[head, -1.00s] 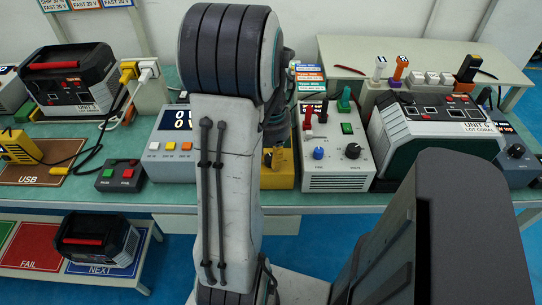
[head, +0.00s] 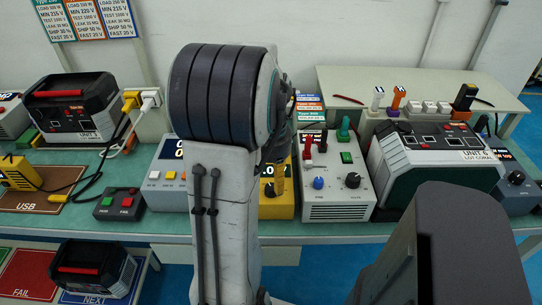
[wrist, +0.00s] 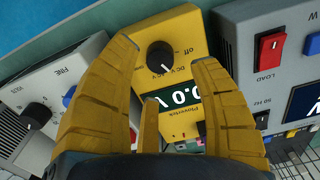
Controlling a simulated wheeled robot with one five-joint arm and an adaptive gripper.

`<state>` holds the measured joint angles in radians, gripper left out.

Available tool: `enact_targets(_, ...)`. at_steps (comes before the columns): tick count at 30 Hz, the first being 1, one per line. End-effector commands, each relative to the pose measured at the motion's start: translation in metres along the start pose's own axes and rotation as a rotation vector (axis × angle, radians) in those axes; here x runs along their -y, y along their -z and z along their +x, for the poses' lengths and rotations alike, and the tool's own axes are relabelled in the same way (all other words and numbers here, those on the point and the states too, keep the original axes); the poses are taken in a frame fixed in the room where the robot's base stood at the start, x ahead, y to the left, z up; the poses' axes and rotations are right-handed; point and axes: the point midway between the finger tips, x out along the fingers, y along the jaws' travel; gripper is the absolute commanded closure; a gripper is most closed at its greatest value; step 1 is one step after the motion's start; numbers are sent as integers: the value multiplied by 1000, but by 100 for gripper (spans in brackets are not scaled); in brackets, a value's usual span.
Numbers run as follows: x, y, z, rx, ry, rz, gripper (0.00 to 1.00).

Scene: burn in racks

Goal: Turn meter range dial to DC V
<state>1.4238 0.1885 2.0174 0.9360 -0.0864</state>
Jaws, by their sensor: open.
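The yellow meter (wrist: 172,30) fills the middle of the wrist view, seen turned over, with a lit display (wrist: 178,98) reading 0.0. Its black range dial (wrist: 160,56) has a white mark and printed labels around it, "off" and "DC V" among them. I cannot tell for sure which label the mark points to. My gripper (wrist: 165,54) is open, its yellow fingers on either side of the dial, with no clear contact. In the head view the meter (head: 280,208) stands on the bench, partly hidden behind my arm.
A grey power supply (head: 340,190) with red and green plugs stands just right of the meter. A grey unit (head: 168,185) with coloured buttons stands just left. A large tester (head: 440,155) is farther right. The pass/fail button box (head: 120,205) is at left.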

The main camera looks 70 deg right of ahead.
Motion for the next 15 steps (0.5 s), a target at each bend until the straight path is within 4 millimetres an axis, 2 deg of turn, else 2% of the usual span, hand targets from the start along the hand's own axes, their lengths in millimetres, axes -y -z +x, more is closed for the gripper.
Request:
enact_targets(6,0,1,-38,-5,0,0,44)
enact_targets(15,0,0,-72,-1,0,0,44)
